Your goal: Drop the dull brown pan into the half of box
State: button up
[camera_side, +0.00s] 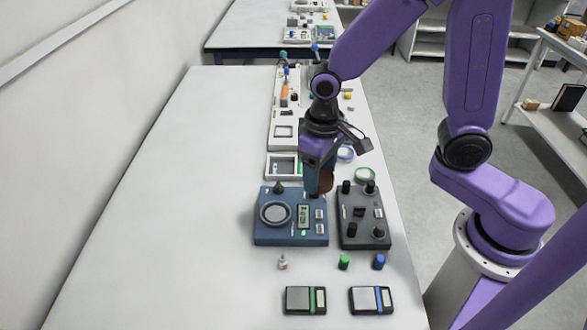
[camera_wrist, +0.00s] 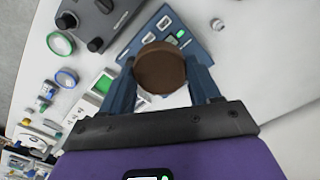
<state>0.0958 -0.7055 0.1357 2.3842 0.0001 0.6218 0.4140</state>
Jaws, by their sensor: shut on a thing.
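My gripper (camera_side: 317,190) is shut on the dull brown pan (camera_side: 326,181), a round brown disc. It holds the pan just above the rear right part of a blue scale (camera_side: 262,236). In the wrist view the pan (camera_wrist: 160,70) sits between the two blue fingers (camera_wrist: 160,62) and hides part of what lies below. A white-framed box (camera_side: 268,168) lies behind the blue scale, left of my gripper in the side view. I cannot tell for certain whether it is the box with halves.
A dark grey unit with black knobs (camera_side: 352,228) stands right of the blue scale. Small bottles and two pocket scales (camera_side: 300,300) (camera_side: 368,300) are at the front. A green-rimmed ring (camera_side: 366,174) lies behind the grey unit. The table's left side is clear.

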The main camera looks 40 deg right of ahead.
jog(key=w+d+f, duration=0.2)
jog(key=w+d, duration=0.3)
jog(key=w, duration=0.6)
jog(key=w+d+f, duration=0.2)
jog(key=w+d, duration=0.4)
jog(key=w, duration=0.5)
jog(key=shift+a+f, duration=0.1)
jog(key=shift+f, duration=2.7)
jog(key=o, duration=1.2)
jog(key=shift+c, duration=0.2)
